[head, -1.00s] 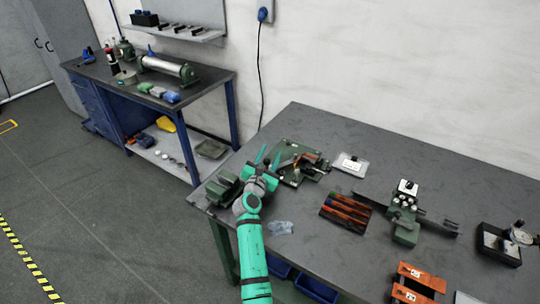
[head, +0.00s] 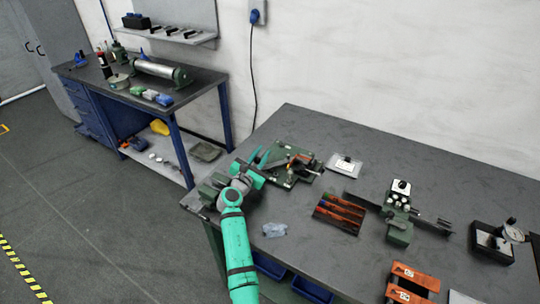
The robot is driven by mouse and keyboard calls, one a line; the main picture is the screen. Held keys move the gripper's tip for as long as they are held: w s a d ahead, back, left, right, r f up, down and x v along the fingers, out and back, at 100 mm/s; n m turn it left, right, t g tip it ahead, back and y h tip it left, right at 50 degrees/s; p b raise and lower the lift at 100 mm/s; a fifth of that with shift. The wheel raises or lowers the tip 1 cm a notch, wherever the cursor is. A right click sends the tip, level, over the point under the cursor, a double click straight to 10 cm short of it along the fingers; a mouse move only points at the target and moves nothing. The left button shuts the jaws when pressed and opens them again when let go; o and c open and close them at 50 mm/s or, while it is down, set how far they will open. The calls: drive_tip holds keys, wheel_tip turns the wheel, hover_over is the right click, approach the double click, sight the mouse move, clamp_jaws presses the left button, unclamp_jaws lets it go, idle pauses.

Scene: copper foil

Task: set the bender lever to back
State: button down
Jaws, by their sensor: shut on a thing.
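The bender (head: 303,176) is a dark green plate with dark metal parts and a small orange-tipped piece on top, near the table's back left edge. My gripper (head: 259,163) is at the bender's left side, low over the plate. It is shut on what appears to be the bender lever. The wrist and fingers cover most of the lever, so its exact angle cannot be told.
A green vise-like block (head: 211,187) stands close at my wrist's left, by the table corner. A crumpled clear bag (head: 275,230), a white-labelled plate (head: 344,165) and a tray of orange-handled tools (head: 340,213) lie nearby. The table's back right is free.

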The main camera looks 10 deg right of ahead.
drive_tip(key=c, duration=1.6)
unclamp_jaws()
drive_tip(key=shift+o, duration=0.2)
drive_tip(key=shift+r, duration=0.5)
drive_tip(key=s+a+r, duration=0.1)
drive_tip(key=s+r, duration=1.1)
drive_tip(key=s, duration=0.2)
drive_tip(key=shift+a, duration=0.4)
